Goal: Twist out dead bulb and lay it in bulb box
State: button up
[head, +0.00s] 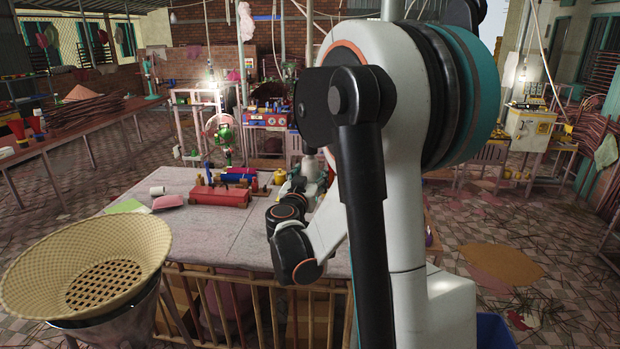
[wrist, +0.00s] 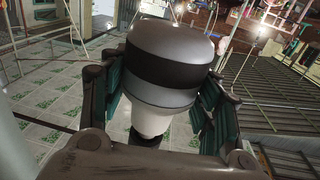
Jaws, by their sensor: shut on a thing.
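In the wrist view, my gripper (wrist: 162,95) has its teal-padded fingers on both sides of a bulb-shaped thing, which I take for the dead bulb (wrist: 170,48). It has a grey rounded top, a black band and a white neck narrowing downward, and it is unlit. The gripper is shut on it. The lower end of the neck is partly hidden by the gripper body, and no socket shows clearly around it. In the head view my own arm covers much of the middle, and I cannot make out the gripper or the held bulb. I cannot identify the bulb box in either view.
A woven basket (head: 140,245) stands front left. A lit bulb (head: 523,72) hangs at right above a cream cabinet (head: 527,128).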

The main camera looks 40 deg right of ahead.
jog(key=shift+m+g+h+b, duration=0.45)
jog(key=shift+m+g+h, duration=0.25)
jog(key=shift+m+g, duration=0.45)
jog(key=o, duration=1)
jog(key=v, duration=1.2)
jog(key=shift+n, duration=0.25)
